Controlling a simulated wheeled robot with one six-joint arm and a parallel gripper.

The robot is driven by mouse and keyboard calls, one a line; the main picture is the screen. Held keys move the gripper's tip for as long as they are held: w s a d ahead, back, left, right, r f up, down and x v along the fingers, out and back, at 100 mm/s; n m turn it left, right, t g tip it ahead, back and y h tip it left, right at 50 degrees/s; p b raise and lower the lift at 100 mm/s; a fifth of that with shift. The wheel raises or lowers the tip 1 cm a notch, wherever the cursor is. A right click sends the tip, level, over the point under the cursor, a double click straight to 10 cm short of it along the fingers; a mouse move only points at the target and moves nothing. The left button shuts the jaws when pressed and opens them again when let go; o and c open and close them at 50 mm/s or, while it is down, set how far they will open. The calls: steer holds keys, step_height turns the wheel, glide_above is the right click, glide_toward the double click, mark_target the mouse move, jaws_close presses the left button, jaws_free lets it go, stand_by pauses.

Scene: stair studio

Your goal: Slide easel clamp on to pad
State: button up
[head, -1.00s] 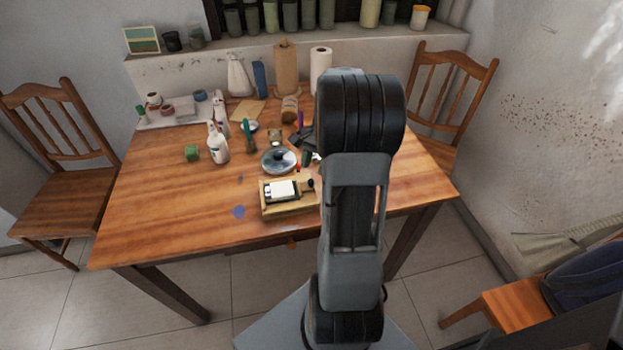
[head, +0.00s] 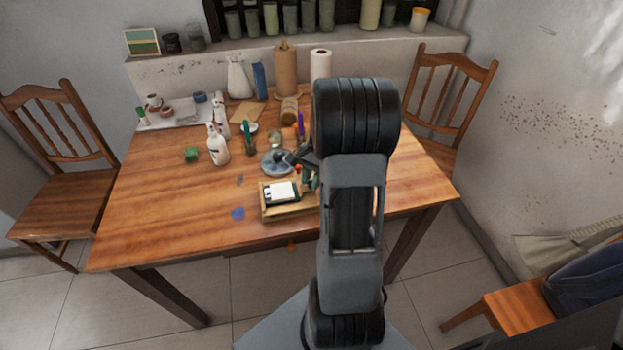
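A small wooden easel box (head: 285,212) sits near the table's front edge, left of my arm. A white pad (head: 281,192) lies on it, with a dark edge at its left. The easel clamp cannot be made out clearly; the box's right end is partly hidden by my arm and dark parts. My gripper (head: 294,160) seems to be the dark shape above the round dish, just behind the box's right end. Its fingers are too small and covered to tell whether they are open or hold anything.
A round glass dish or lid (head: 274,163) lies behind the box. Paper rolls (head: 320,64) stand at the back. The table's front left (head: 165,215) is mostly clear.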

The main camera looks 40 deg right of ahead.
jaws_close()
steer(key=shift+w+a+r+p, duration=0.15)
steer(key=shift+w+a+p, duration=0.05)
steer(key=shift+a+p, duration=0.25)
steer(key=shift+w+a, duration=0.2)
steer(key=shift+a, duration=0.2)
steer(key=shift+o, duration=1.6)
jaws_free()
steer(key=shift+o, duration=0.5)
steer(key=shift+d, duration=0.1)
steer(key=p+v, duration=0.1)
steer(key=v, duration=1.2)
steer(key=shift+r, duration=0.25)
steer(key=shift+w, duration=0.1)
